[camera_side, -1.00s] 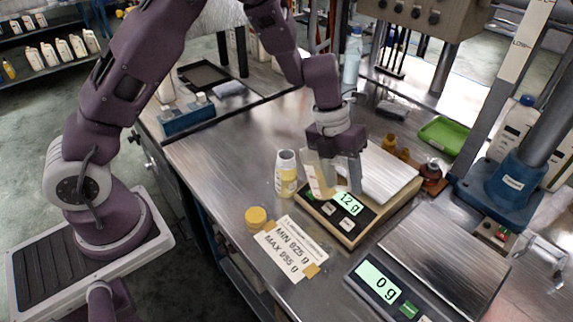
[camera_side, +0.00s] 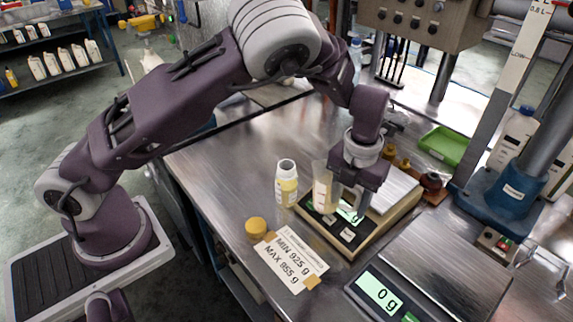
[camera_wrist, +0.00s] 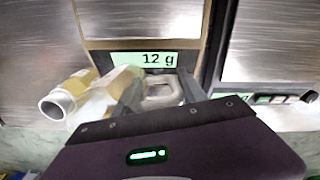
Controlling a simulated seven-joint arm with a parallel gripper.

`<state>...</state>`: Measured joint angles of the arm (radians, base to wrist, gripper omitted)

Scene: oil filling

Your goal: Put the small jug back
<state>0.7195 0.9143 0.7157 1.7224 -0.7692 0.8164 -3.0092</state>
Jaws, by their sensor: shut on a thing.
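The small jug (camera_side: 321,187) is translucent with a pale yellow tint. My gripper (camera_side: 343,203) is shut on it, at its handle side, and holds it near the front of the small scale (camera_side: 349,246). The jug looks roughly upright. I cannot tell whether its base touches anything. In the wrist view the jug (camera_wrist: 112,88) is left of the fingers, and a pale loop, likely its handle (camera_wrist: 162,91), shows between them. The small scale's display (camera_wrist: 146,59) reads 12 g; in the side view it is partly hidden by the gripper.
A yellow cap (camera_side: 256,228) and a MIN/MAX card (camera_side: 291,259) lie in front. A larger scale (camera_side: 447,262) reads 0 g at right. A green tray (camera_side: 444,145) lies behind.

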